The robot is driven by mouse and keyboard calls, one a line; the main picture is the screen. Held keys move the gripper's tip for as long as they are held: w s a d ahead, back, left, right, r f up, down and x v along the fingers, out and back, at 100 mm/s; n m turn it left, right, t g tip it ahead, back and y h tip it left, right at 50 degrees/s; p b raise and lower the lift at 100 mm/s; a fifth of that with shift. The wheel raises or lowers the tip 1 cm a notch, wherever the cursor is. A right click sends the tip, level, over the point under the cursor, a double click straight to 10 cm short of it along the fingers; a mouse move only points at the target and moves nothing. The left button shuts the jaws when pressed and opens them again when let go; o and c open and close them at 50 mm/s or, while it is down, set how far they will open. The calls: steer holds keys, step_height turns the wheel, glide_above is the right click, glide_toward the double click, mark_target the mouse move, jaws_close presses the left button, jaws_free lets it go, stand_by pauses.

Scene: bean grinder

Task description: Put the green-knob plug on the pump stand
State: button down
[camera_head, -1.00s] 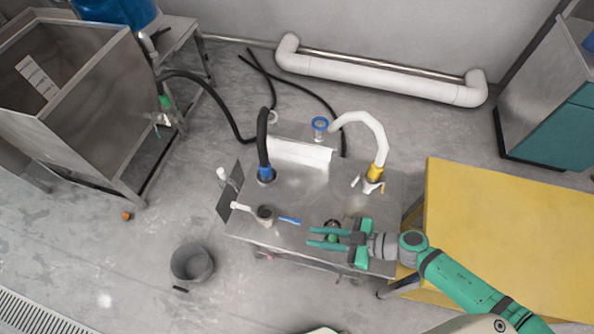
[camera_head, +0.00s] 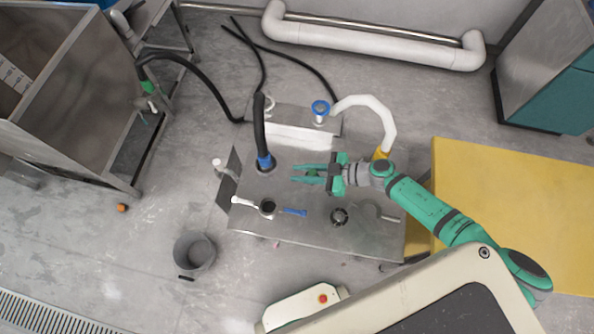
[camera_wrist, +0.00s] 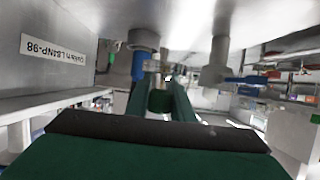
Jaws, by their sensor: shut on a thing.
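My gripper (camera_head: 298,173) is over the middle of the steel pump stand (camera_head: 375,235), its fingers pointing left toward the blue-collared black hose. It is shut on the green-knob plug (camera_head: 313,174), whose green top shows between the fingers. In the wrist view a dark green piece (camera_wrist: 160,101) sits between the two green fingers; the plug's lower part is hidden. A dark round fitting (camera_head: 340,216) stands on the stand below my gripper in the picture, with no green knob on it. I cannot tell how high the plug is held.
The black hose (camera_head: 260,128) with its blue collar stands left of my fingertips. A white hose (camera_head: 375,108) arches behind my arm. A yellow table (camera_head: 510,215) is at right.

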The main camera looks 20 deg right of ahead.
glide_above(297, 173)
steer(key=s, duration=0.1)
steer(key=f, duration=0.4)
steer(key=shift+s+a+f, duration=0.15)
steer(key=shift+a+f, duration=0.05)
steer(key=shift+f, duration=0.15)
steer(key=f, duration=0.2)
steer(key=shift+w+f, duration=0.25)
steer(key=shift+f, duration=0.55)
steer(key=shift+f, duration=0.15)
steer(key=c, duration=1.5)
jaws_free()
steer(key=shift+c, duration=0.2)
steer(key=v, duration=0.7)
steer(key=shift+s+d+r, duration=0.2)
steer(key=shift+r, duration=0.05)
steer(key=shift+r, duration=0.1)
